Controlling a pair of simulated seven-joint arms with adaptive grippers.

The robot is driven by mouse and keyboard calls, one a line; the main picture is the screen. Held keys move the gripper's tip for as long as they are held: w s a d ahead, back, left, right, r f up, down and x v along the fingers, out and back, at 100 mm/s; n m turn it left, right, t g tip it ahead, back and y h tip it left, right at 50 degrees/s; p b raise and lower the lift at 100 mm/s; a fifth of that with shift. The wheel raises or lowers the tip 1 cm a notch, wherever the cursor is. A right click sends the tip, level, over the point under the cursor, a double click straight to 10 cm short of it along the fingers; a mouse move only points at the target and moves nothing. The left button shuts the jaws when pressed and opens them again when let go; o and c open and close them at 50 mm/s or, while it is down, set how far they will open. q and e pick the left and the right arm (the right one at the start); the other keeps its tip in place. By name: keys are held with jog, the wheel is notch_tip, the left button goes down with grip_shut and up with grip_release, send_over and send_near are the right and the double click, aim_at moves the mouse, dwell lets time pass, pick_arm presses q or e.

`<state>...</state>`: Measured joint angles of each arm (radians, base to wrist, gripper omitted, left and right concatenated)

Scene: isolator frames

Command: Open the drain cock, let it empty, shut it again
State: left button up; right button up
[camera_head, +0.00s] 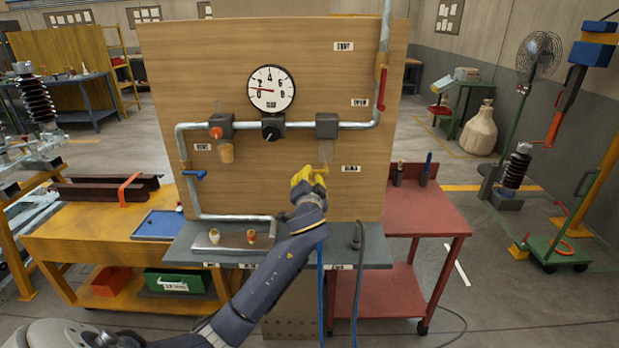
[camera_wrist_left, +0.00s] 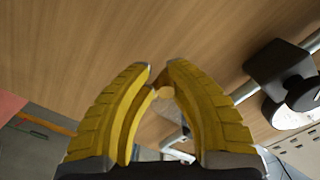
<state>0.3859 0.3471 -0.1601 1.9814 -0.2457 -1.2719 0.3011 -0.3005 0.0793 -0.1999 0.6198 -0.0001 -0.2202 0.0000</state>
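The drain cock (camera_head: 323,169) is a small brass fitting low on the right of the wooden panel, below a grey block (camera_head: 327,126) on the pipe. My left gripper (camera_head: 309,178) reaches up to it from below, with yellow fingers. In the left wrist view, the fingertips (camera_wrist_left: 163,72) are close together, with a small brass part (camera_wrist_left: 163,91) of the cock between them. The fingers look closed on it; the head view partly hides the contact. The cock's setting and any flow cannot be made out. My right gripper is in neither view.
A round gauge (camera_head: 271,89) has its needle pointing left. A red-handled valve (camera_head: 381,90) and a blue-handled valve (camera_head: 195,174) sit on the pipe. A grey shelf (camera_head: 377,252) runs below the panel. A red cart (camera_head: 434,214) stands right, an orange bench (camera_head: 88,231) left.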

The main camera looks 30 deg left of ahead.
pick_arm(q)
jog(key=shift+r, duration=0.1)
grip_shut()
jog(key=shift+a, duration=0.1)
jog(key=o, duration=0.7)
grip_release()
jog(key=v, duration=1.2)
